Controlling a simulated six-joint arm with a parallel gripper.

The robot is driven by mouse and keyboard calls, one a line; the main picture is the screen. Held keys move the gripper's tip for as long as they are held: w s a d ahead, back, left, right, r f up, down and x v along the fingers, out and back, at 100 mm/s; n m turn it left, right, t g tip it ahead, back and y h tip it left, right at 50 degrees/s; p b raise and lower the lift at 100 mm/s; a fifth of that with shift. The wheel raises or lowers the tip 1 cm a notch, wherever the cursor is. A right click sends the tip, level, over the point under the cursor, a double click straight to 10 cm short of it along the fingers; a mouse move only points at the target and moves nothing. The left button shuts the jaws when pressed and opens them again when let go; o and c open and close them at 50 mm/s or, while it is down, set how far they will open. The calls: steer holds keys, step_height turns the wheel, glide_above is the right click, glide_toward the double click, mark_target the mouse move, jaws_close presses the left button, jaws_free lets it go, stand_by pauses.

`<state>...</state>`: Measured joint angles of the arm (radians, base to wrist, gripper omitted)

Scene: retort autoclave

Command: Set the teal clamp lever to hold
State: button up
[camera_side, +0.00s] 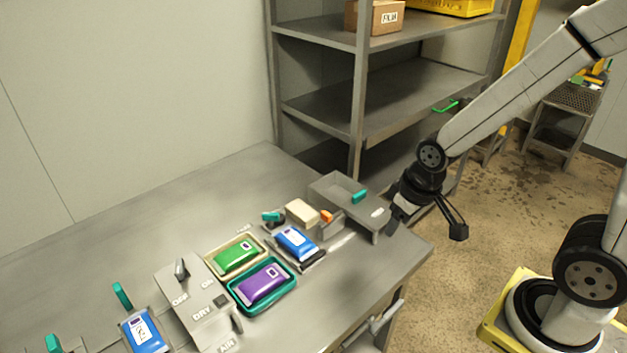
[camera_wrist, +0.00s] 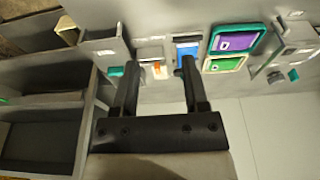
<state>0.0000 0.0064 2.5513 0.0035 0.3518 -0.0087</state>
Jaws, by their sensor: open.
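Several teal levers or knobs are in view, and I cannot tell for sure which is the clamp lever. One teal lever (camera_side: 272,216) stands behind the blue pouch (camera_side: 296,242), near a small label too blurred to read. A teal handle (camera_side: 360,196) sits on a grey box at the table's right end; it also shows in the wrist view (camera_wrist: 117,71). Another teal lever (camera_side: 122,295) stands upright at the front left. My gripper (camera_wrist: 160,66) is open and empty. In the side view my gripper (camera_side: 396,217) is beside the grey box, apart from the levers.
A green pouch (camera_side: 237,254) and a purple pouch (camera_side: 263,284) lie in trays. A grey panel (camera_side: 193,304) reads OFF, ON, DRY and AIR. A beige block (camera_side: 302,212) and an orange piece (camera_side: 326,216) are near the grey box (camera_side: 335,187). Shelving (camera_side: 400,95) stands behind; the table's back left is clear.

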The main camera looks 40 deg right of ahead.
steer(key=w+a+f+n+y, duration=0.15)
steer(key=w+n, duration=0.25)
steer(key=w, duration=1.4)
steer(key=n+y, duration=0.2)
steer(key=n, duration=0.3)
glide_toward(271, 213)
steer(key=f, duration=0.1)
steer(key=shift+a+f+t, duration=0.25)
steer(key=shift+a+t, duration=0.05)
steer(key=shift+a, duration=0.05)
steer(key=shift+f, duration=0.15)
steer(key=shift+x, duration=3.7)
jaws_close()
